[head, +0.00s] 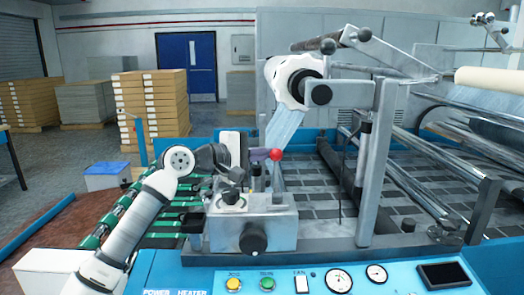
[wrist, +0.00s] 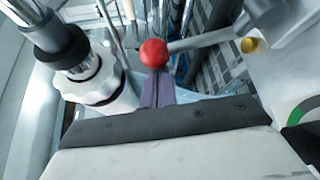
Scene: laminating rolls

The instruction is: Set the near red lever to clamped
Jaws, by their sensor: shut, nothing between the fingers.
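The near red lever has a round red ball (head: 275,155) on a grey stem that stands nearly upright on a grey metal block (head: 270,222). In the wrist view the red ball (wrist: 153,53) is just beyond the fingertips. My gripper (head: 262,154) is left of the ball in the head view, its purple fingers close to it. In the wrist view the fingers of my gripper (wrist: 155,88) are shut together and hold nothing. I cannot tell whether they touch the ball. The lever's stem base is partly hidden in the wrist view.
The block carries a dark knob (head: 253,238) and small fittings near my arm. A white ribbed cylinder (wrist: 105,85) is close left of the fingers in the wrist view. A grey post (head: 378,165) stands to the right. A blue control panel (head: 330,278) runs along the front.

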